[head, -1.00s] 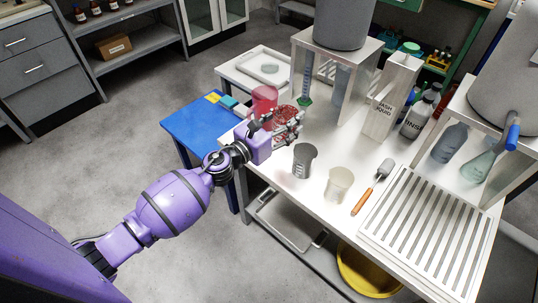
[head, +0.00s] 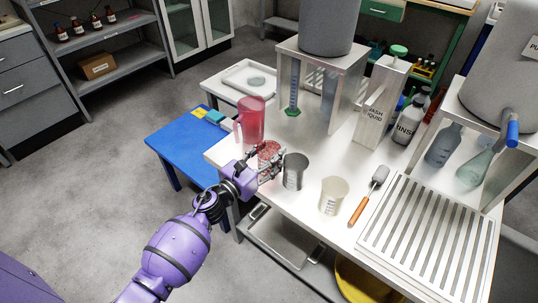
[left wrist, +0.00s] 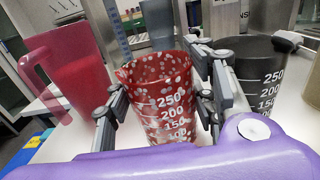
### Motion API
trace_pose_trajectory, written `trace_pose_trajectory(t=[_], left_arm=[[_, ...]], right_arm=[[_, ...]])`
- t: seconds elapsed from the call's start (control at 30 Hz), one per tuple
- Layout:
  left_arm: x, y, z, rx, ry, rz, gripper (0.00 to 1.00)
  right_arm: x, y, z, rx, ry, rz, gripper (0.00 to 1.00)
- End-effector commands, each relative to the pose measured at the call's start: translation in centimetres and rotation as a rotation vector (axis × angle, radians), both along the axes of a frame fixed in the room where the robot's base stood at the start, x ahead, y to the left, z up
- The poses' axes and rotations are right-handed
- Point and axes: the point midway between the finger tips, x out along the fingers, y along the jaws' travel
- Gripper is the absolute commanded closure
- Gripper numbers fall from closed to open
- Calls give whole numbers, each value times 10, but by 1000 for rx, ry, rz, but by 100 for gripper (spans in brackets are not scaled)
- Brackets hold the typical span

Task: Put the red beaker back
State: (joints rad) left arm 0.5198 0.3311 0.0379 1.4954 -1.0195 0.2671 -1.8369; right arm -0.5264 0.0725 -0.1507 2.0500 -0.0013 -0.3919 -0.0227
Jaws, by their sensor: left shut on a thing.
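The red beaker (head: 268,150), speckled with white dots and marked with white graduations, is between the fingers of my left gripper (head: 270,163). In the left wrist view the red beaker (left wrist: 158,98) stands nearly upright, with a finger of my left gripper (left wrist: 162,100) against each side. The fingers are shut on it. It is at the near left part of the white table (head: 318,232). Whether its base touches the table is hidden by the gripper. My right gripper is not in view.
A red pitcher (head: 252,118) stands just behind the red beaker. A dark grey beaker (head: 294,172) is close on its right, then a pale beaker (head: 333,196) and an orange-handled brush (head: 366,200). A blue table (head: 180,150) is at left. A slatted rack (head: 430,235) fills the right.

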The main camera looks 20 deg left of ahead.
Motion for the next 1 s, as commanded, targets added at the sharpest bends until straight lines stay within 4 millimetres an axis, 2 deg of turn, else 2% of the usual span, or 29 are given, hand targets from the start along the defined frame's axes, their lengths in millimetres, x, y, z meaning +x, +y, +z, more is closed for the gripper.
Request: trace_pose_trajectory(t=[0.33, 0.37, 0.43, 0.83, 1.0], left_arm=[[0, 0, -3, 2, -1, 0, 81], [0, 0, -4, 2, -1, 0, 48], [0, 0, -2, 2, -1, 0, 41], [1, 0, 4, 0, -2, 1, 41], [-28, 11, -1, 3, 2, 1, 41]], right_arm=[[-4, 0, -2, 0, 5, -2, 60], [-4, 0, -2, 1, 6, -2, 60], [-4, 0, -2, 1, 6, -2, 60], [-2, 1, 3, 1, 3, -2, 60], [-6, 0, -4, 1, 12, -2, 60]])
